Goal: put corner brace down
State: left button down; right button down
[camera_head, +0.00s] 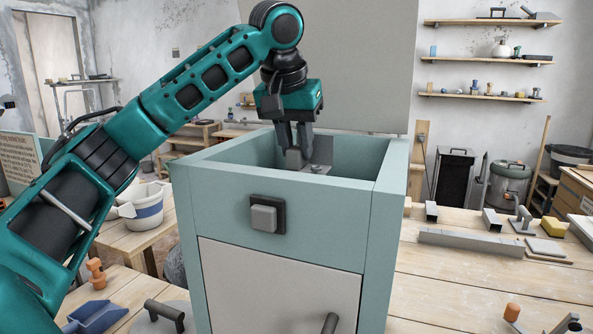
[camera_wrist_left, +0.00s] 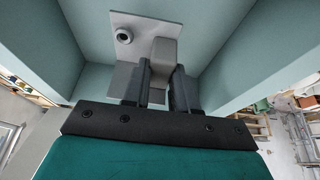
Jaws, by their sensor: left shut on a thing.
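My left gripper (camera_head: 294,142) reaches down from above into the open top of a pale teal box (camera_head: 285,205). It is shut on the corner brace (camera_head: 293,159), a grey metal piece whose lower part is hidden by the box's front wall. In the left wrist view, the two dark fingers (camera_wrist_left: 160,82) pinch a grey block-like part of the brace (camera_wrist_left: 162,57). A flat grey plate with a round fitting shows beside it, inside the teal walls. Whether the brace touches the box floor, I cannot tell. My right gripper is not in view.
The box's raised grey panel (camera_head: 345,60) stands behind the opening. A wooden bench (camera_head: 475,275) at right holds metal profiles (camera_head: 470,243) and a yellow block (camera_head: 552,227). The box walls closely surround the gripper.

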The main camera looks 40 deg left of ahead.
aim_at(297, 170)
pick_arm(q)
jog(key=shift+f, duration=2.55)
jog(key=c, duration=0.9)
grip_release()
jog(key=v, duration=1.2)
jog(key=shift+s+d, duration=0.1)
jog(key=shift+s, duration=0.05)
